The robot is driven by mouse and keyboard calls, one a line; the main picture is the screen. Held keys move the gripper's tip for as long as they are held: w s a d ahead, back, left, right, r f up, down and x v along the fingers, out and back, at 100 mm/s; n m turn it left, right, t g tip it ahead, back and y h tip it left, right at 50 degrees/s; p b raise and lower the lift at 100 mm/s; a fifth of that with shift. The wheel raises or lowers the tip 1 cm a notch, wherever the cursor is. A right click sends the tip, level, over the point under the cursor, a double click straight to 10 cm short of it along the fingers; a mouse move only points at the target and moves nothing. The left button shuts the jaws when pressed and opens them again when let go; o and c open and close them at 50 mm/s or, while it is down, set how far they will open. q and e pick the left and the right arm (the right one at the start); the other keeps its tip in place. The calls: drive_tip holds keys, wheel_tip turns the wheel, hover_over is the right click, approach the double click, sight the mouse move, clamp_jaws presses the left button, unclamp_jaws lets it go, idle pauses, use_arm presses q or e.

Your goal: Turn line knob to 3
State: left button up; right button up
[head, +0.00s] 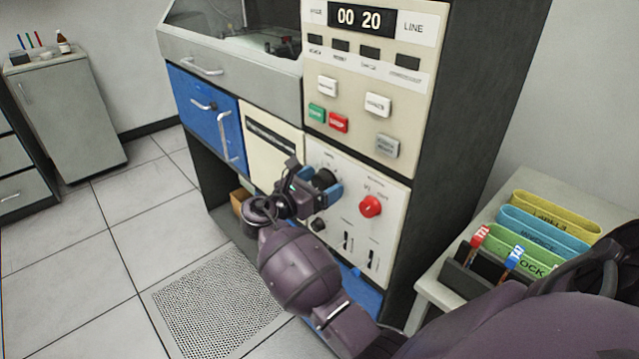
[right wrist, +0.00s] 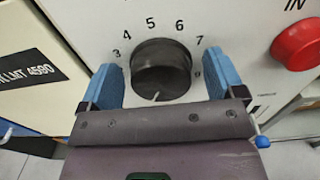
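The black round knob (head: 325,178) is on the cream lower panel of the machine, partly hidden by my gripper. In the right wrist view the knob (right wrist: 161,67) is ringed by printed numbers, with 3 at its left, 5 and 6 above and 9 at its right. A small white mark shows at its lower edge. My right gripper (head: 316,190) is at the panel. Its blue fingers (right wrist: 163,82) stand either side of the knob, with a visible gap on each side, so it is open. My left gripper is not in view.
A red button (head: 370,206) is right of the knob, with slide switches (head: 348,240) below. The display (head: 360,19) above reads 00 20. The floor at the left is clear.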

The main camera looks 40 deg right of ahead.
drive_tip(key=c, duration=0.9)
drive_tip(key=shift+o, duration=0.2)
